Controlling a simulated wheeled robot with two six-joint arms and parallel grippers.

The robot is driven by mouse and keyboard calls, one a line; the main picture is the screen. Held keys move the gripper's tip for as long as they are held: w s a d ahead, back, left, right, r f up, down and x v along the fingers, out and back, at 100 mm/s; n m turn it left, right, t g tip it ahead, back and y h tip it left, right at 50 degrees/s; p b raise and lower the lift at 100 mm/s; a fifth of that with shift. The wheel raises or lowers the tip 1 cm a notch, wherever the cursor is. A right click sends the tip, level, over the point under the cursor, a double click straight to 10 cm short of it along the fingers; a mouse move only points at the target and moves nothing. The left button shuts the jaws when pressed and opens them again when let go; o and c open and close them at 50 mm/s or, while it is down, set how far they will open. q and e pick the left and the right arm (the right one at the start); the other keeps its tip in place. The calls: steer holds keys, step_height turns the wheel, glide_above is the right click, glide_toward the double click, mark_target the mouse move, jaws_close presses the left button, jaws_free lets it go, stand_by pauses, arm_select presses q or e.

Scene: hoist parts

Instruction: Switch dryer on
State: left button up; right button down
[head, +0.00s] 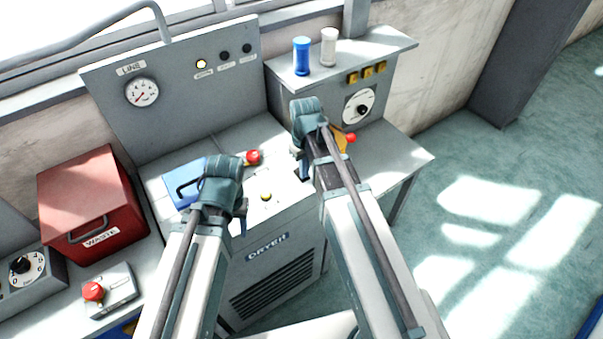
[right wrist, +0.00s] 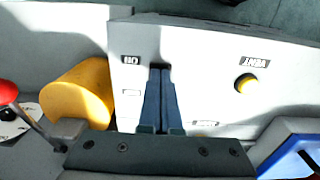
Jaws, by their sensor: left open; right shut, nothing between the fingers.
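The grey dryer (head: 290,255) stands in the middle of the head view with its name on the front. Its top shows in the right wrist view (right wrist: 200,50), with an ON label (right wrist: 131,60), a VENT label (right wrist: 252,62) and a yellow button (right wrist: 244,84), which also shows in the head view (head: 266,197). My right gripper (head: 301,172) is shut and empty over the dryer top; in the right wrist view its fingertips (right wrist: 160,68) lie just right of the ON label. My left gripper (head: 241,222) is open over the dryer's left front.
A yellow cylinder (right wrist: 80,100) and red ball knob (right wrist: 7,91) are close to my right gripper. A red waste box (head: 88,195) stands left. The floor at right is clear.

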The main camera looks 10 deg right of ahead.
step_height(320, 180, up, 7)
steer(key=p, duration=0.7)
steer(key=shift+a, duration=0.1)
steer(key=s+a+h, duration=0.1)
steer(key=s+a, duration=0.9)
steer(key=s, duration=0.4)
steer(key=shift+s+a, duration=0.15)
steer(key=shift+r, duration=0.1)
stand_by(0.6)
